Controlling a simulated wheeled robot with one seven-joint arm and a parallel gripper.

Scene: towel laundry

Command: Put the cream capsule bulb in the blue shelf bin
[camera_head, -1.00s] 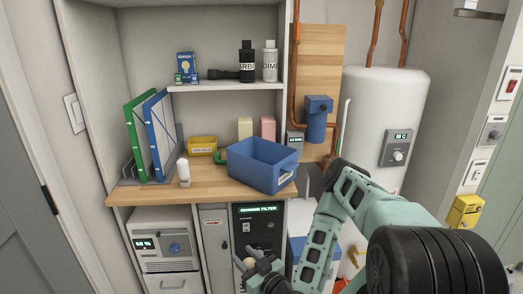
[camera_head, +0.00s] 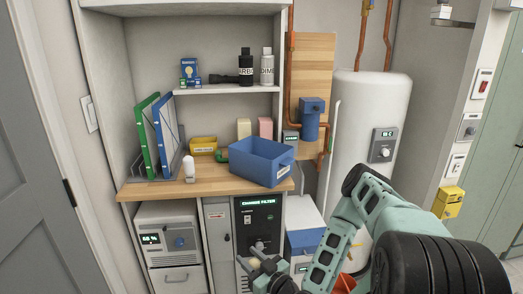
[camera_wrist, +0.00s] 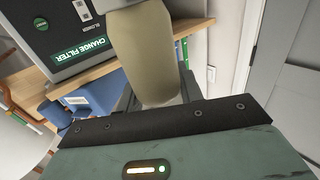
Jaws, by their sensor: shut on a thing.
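The cream capsule bulb (camera_wrist: 145,55) fills the upper middle of the wrist view, held by my gripper. My gripper (camera_head: 259,262) is low in the head view, in front of the dark panel under the shelf and below the blue bin. The bulb is too small in the head view to make out clearly. The open blue shelf bin (camera_head: 256,172) stands on the wooden shelf, with a pale label on its front. Its inside floor is mostly hidden. A blue part with a label, likely the same bin, also shows in the wrist view (camera_wrist: 98,98).
An upper board (camera_head: 225,89) holds bottles. A white tank stands right.

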